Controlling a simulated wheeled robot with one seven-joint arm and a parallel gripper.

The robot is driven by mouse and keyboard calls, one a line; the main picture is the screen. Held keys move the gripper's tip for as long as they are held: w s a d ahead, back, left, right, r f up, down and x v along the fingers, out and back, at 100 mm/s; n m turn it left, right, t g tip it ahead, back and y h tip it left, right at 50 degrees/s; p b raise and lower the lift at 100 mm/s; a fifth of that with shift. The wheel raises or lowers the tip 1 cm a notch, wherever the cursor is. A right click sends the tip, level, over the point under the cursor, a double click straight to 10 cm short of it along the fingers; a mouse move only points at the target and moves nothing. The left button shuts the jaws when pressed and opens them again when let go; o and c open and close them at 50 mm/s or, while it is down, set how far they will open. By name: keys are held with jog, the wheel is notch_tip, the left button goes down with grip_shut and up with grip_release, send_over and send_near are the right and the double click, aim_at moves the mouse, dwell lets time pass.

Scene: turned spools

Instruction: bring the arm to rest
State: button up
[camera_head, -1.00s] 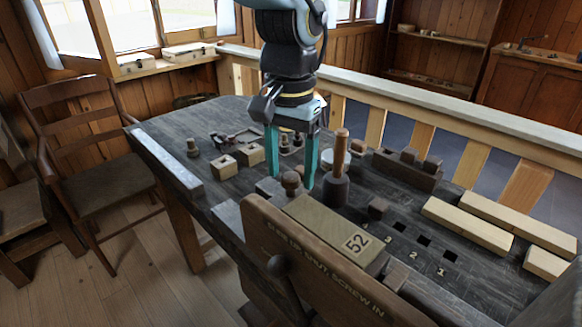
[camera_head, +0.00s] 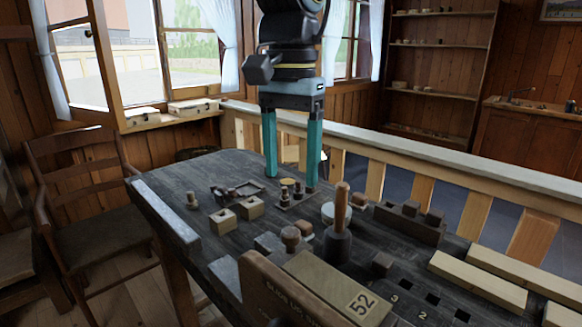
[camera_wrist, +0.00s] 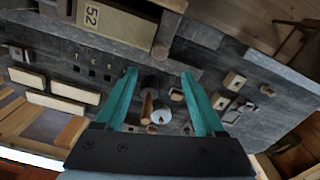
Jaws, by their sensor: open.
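My gripper (camera_head: 291,180) has two long teal fingers that hang downward, apart, above the far side of the dark workbench (camera_head: 185,178). Nothing is between the fingers. In the wrist view my gripper (camera_wrist: 160,85) is also open, with the bench top beyond it. A mallet (camera_head: 340,225) with a wooden handle stands on the bench, nearer than the fingers. Turned wooden spools (camera_head: 290,238) stand beside it. It cannot be told how high the fingertips are above the bench.
Two drilled wooden blocks (camera_head: 223,221) and a small spool (camera_head: 192,201) stand on the left part of the bench. Pale wooden bars (camera_head: 477,281) lie at the right. A box marked 52 (camera_head: 335,292) is at the front. A railing (camera_head: 420,150) runs behind the bench.

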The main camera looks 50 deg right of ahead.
dwell(0.3)
jog(key=w+a+f+n, duration=0.4)
jog(key=w+a+f, duration=0.1)
jog(key=w+a, duration=0.5)
jog(key=w+a+f+n, duration=0.3)
jog(key=w+a+f, duration=0.3)
jog(key=w, duration=0.6)
jog(key=w+a+f+n, duration=0.1)
jog(key=a+f+n, duration=0.2)
jog(key=a, duration=0.9)
jog(key=a+f+n+t, duration=0.1)
jog(key=a+f+n, duration=0.2)
jog(key=a, duration=0.9)
jog(key=shift+w+n+t, duration=0.3)
jog(key=shift+w+n, duration=0.1)
jog(key=shift+n, duration=0.3)
